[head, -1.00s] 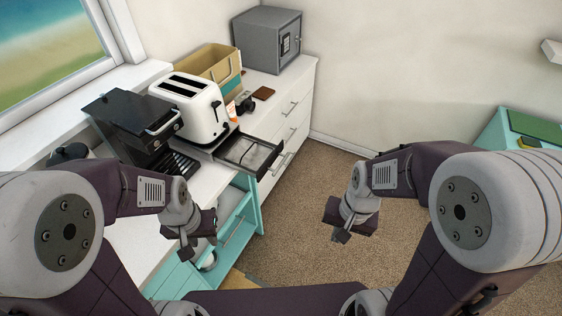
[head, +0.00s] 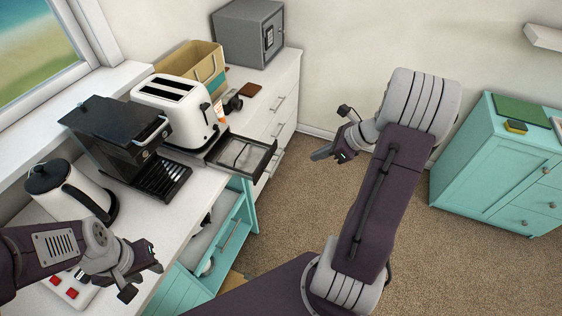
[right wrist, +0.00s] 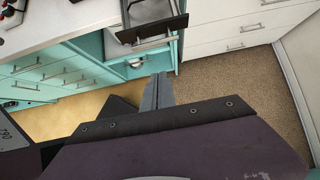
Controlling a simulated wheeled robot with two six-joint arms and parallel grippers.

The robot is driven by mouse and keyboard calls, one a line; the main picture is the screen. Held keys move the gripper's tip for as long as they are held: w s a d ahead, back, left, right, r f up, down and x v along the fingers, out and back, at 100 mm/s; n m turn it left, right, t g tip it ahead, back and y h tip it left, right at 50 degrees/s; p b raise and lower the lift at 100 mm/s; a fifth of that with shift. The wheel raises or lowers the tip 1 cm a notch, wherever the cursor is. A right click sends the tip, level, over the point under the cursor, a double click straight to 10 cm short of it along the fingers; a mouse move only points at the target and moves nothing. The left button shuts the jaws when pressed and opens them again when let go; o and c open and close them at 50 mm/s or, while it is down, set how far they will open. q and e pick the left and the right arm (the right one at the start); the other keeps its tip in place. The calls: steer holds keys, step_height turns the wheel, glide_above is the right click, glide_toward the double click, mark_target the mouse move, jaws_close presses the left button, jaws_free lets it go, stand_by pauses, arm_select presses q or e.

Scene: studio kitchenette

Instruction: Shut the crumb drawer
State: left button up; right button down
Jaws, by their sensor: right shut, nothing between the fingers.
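The crumb drawer (head: 262,160) is a shallow black tray with a grey inside. It sticks out from the base of the white toaster (head: 187,128), over the counter's edge. In the right wrist view the drawer (right wrist: 152,30) is at the top, beyond my fingers. My right gripper (head: 320,154) is shut and empty, to the right of the drawer and apart from it, above the floor. Its fingers show in the right wrist view (right wrist: 157,90). My left gripper (head: 152,257) is over the front of the counter, well apart from the drawer; its finger gap is unclear.
A black coffee machine (head: 125,145) and a kettle (head: 65,190) stand left of the toaster. Below the drawer, a teal cabinet drawer (head: 222,245) is pulled out. White drawers (head: 278,120) stand behind. The floor (head: 300,205) to the right is free.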

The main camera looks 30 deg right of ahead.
arm_select(q)
steer(key=shift+a, duration=0.1)
arm_select(e)
steer(key=w+a+r+x, duration=0.1)
steer(key=x, duration=1.2)
steer(key=shift+w+a, duration=0.2)
steer(key=shift+a, duration=0.1)
steer(key=shift+r, duration=0.2)
